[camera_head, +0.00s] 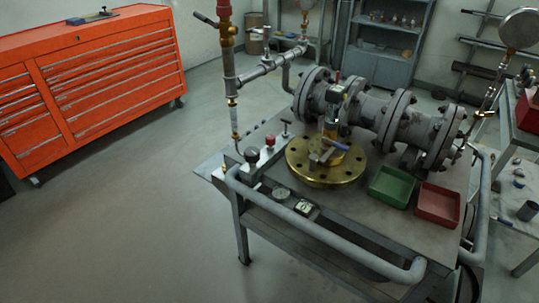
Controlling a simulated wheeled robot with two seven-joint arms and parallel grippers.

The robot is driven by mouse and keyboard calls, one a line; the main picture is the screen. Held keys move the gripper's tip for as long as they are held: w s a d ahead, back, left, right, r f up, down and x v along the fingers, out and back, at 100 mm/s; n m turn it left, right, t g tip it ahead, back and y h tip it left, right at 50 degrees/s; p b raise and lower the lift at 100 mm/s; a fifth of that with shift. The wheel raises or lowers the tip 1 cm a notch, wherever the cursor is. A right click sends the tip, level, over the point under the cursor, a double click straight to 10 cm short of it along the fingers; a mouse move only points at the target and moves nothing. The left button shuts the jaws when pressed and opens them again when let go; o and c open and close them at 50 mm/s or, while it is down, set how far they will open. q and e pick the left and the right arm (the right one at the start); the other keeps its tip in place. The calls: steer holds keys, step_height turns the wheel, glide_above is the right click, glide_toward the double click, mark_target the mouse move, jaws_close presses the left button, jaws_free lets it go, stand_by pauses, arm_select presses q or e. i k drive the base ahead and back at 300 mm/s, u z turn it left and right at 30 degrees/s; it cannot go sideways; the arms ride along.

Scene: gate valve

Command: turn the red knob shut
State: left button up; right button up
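A small red knob (270,141) stands on a grey control block on the cart, left of a round brass flange (326,165). A black knob (251,154) is beside it, nearer the front left. The red knob is too small in the picture to tell its turn position. Neither my left nor my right gripper shows in the head view.
A grey metal cart (390,235) with a tubular rail (310,228) carries heavy flanged pipes (370,110), a green tray (389,187) and a red tray (437,204). An orange tool cabinet (100,75) stands at back left. The floor at left is clear.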

mark_target(271, 139)
steer(key=u, duration=2)
steer(key=i, duration=1.3)
steer(key=z, duration=0.95)
